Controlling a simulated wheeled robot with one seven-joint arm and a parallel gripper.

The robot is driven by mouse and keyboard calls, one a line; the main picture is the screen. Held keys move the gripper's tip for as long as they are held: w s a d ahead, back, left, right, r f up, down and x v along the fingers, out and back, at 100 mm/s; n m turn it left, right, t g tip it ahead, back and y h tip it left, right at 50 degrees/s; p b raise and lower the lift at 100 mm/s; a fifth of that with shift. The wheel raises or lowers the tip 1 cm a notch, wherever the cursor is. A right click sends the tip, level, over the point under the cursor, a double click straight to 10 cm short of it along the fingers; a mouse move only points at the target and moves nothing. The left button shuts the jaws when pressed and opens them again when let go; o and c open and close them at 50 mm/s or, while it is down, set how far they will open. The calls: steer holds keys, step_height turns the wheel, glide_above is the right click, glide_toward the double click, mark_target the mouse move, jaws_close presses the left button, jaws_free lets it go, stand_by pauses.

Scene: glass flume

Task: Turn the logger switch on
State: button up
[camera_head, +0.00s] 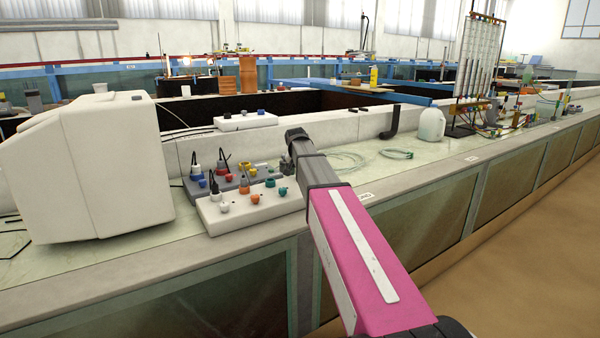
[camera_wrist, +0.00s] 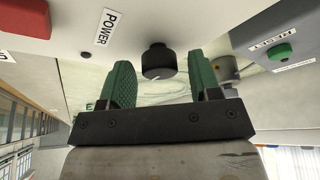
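In the wrist view, a round black knob (camera_wrist: 158,61) sticks out from a pale panel (camera_wrist: 190,22) beside a label reading POWER (camera_wrist: 106,27). I take this knob for the logger switch; no mark for on or off is readable. My gripper (camera_wrist: 160,70) is open, with one green finger on each side of the knob in the picture. Gaps show on both sides, so neither finger appears to touch it. I cannot tell how deep the fingers reach. In the head view, my arm hides the knob and the fingertips.
A green button (camera_wrist: 279,52) with a RESET label is right of the knob. In the head view, a white box (camera_head: 212,219) and grey box (camera_head: 193,189) with plugs and knobs sit left of my arm. A large white case (camera_head: 105,165) stands farther left; a jug (camera_head: 431,124) is right.

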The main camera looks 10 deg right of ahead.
steer(key=shift+r, duration=0.1)
steer(key=v, duration=1)
steer(key=shift+s+r, duration=0.2)
steer(key=shift+r, duration=0.05)
